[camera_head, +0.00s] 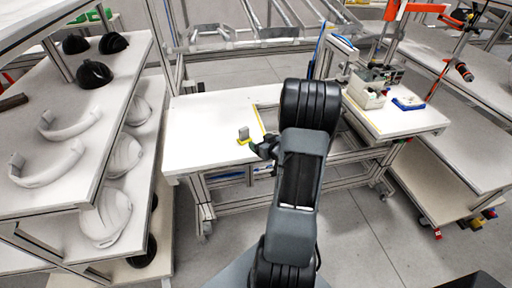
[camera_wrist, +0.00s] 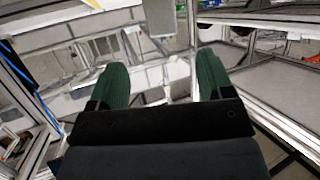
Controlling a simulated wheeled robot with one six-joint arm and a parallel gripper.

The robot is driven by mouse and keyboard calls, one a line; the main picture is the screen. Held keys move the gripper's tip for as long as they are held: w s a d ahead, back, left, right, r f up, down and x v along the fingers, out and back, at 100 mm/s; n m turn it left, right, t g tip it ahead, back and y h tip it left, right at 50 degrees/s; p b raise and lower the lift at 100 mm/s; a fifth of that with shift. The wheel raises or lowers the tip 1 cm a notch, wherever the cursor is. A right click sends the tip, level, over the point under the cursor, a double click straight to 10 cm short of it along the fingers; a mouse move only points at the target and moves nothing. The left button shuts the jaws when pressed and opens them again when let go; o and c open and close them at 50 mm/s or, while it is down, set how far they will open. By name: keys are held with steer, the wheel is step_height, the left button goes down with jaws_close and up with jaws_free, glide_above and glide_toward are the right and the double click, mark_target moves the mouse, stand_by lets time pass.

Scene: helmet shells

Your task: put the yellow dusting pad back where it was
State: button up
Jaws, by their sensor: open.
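A small grey block with a yellow base, which looks like the yellow dusting pad (camera_head: 243,141), stands on the white table (camera_head: 205,125) in the head view. My gripper (camera_head: 263,147) is just right of it, close by; I cannot tell whether they touch. In the wrist view my gripper (camera_wrist: 163,78) has its two green fingers spread wide, with nothing held between them. A grey block (camera_wrist: 160,18) shows beyond the fingers at the top of that view; I cannot tell for sure that it is the pad.
A shelf rack (camera_head: 75,140) at left holds black and white helmet shells. A yellow strip (camera_head: 257,118) lies on the table right of the pad. A grey bin (camera_head: 366,92) and a blue-edged tray (camera_head: 408,103) stand on the right. The table's left part is clear.

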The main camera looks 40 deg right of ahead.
steer(key=a+r+g+h, duration=0.3)
steer(key=a+r+g, duration=0.2)
steer(key=a+r, duration=0.45)
steer(key=s+a+r+g+y, duration=0.2)
steer(key=s+a, duration=0.5)
steer(key=a, duration=0.1)
steer(key=s+a+r+g+y, duration=0.1)
steer(key=s+a+r+g, duration=0.1)
steer(key=s+a, duration=0.5)
steer(key=shift+s+a+r+n+g+y, duration=0.25)
steer(key=shift+a+r+g+y, duration=0.2)
steer(key=shift+a, duration=0.55)
steer(key=shift+w, duration=0.1)
